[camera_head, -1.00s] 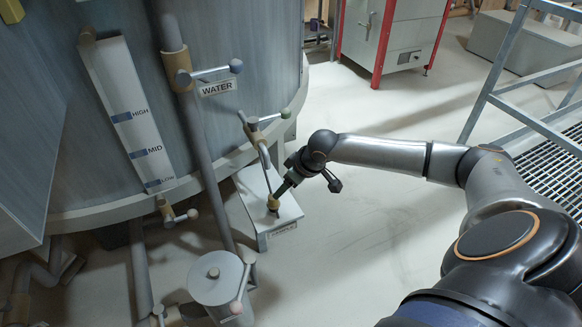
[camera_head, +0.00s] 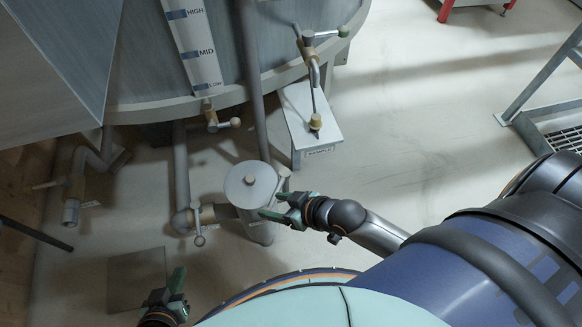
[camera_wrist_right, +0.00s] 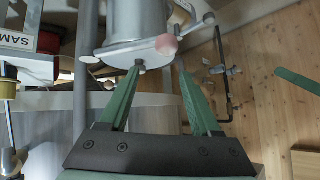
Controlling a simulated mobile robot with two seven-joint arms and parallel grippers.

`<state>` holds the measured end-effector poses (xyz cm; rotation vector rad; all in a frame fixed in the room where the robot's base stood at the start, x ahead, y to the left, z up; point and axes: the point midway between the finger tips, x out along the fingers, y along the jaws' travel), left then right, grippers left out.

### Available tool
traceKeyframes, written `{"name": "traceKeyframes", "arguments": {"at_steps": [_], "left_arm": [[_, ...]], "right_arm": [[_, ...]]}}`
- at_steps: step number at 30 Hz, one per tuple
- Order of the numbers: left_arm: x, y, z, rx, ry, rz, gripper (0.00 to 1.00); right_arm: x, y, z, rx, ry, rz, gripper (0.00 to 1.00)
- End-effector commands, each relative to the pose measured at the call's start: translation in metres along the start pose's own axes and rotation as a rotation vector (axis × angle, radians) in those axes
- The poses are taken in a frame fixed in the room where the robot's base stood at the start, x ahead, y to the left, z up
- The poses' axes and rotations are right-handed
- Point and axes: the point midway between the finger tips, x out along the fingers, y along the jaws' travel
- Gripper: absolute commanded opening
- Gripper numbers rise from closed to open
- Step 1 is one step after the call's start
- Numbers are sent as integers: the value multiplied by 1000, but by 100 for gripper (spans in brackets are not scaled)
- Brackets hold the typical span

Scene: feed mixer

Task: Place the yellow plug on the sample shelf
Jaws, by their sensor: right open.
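A small yellow-tan piece, apparently the yellow plug (camera_head: 315,121), stands on the white sample shelf (camera_head: 300,98) near its front, just below a thin rod hanging from the valve above. My right gripper (camera_head: 274,204) is open and empty, lower left of the shelf and apart from it, close to the round grey pot. In the right wrist view its two green fingers (camera_wrist_right: 158,75) are spread with nothing between them. That view shows the shelf edge (camera_wrist_right: 25,62) at the left, with a red and yellow piece beside it. My left gripper (camera_head: 175,292) is low at the left; its opening is unclear.
The lidded grey pot (camera_head: 251,185) stands beside my right gripper, and in the right wrist view (camera_wrist_right: 140,25) it is just beyond the fingers. Pipes and valves (camera_head: 212,118) hang below the big tank (camera_head: 160,60). The floor right of the shelf is clear.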

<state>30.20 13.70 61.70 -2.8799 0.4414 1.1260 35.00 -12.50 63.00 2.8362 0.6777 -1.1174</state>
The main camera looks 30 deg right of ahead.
Motion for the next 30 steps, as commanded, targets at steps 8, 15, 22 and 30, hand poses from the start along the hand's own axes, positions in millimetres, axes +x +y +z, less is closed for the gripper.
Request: {"name": "traceKeyframes", "arguments": {"at_steps": [8,15,22,30], "left_arm": [[0,-1,0,2,-1,0,0],[-1,-1,0,3,-1,-1,0],[-1,-1,0,3,-1,-1,0],[-1,-1,0,3,-1,-1,0]], "right_arm": [[-26,-6,40,55,6,135,65],[-28,-5,43,53,3,147,65],[-28,-6,43,54,2,145,65],[-28,-6,43,55,2,144,65]]}}
